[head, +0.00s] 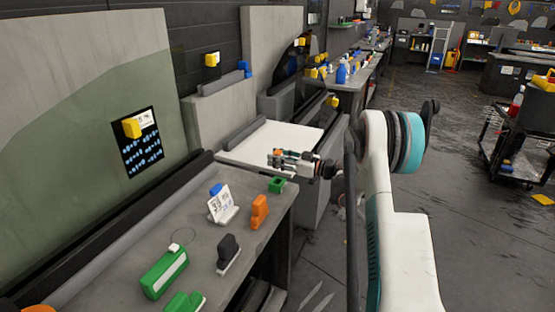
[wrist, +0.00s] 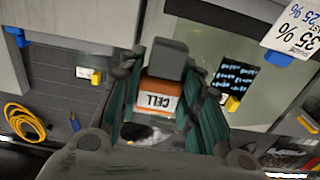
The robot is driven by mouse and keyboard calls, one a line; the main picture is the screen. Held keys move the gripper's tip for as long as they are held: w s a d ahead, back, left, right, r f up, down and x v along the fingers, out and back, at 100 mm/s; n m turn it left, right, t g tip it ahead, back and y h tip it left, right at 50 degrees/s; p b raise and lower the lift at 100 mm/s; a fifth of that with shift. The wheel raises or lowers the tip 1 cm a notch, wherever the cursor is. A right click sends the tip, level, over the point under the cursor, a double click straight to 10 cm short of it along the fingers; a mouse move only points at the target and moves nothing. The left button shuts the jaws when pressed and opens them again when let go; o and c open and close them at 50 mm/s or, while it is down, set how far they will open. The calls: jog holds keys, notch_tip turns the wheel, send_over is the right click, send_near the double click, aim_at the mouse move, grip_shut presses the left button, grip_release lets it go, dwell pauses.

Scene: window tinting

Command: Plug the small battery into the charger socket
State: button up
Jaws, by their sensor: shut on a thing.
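The small battery (wrist: 158,96) is an orange block with a white label reading CELL and a grey block at its upper end. In the wrist view it sits between the dark green fingers of my gripper (wrist: 160,100), which is shut on it. In the head view my gripper (head: 290,158) is in the air beyond the near bench's far end, in front of a white surface; the battery is too small there to make out well. I cannot tell which item is the charger socket; a green block with a dark recess (head: 277,184) stands at the bench's far corner.
The grey bench (head: 205,243) holds an orange item (head: 259,211), a white card stand (head: 222,206), a black item on a white base (head: 228,253) and a green case (head: 164,272). A tinted glass panel (head: 70,130) stands along its left.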

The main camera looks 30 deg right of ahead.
jog(key=shift+f+b, duration=1.65)
jog(key=shift+f, duration=1)
jog(key=shift+b, duration=0.5)
jog(key=shift+f+b, duration=0.3)
jog(key=shift+f, duration=1.25)
jog(key=o, duration=1.2)
jog(key=v, duration=1.2)
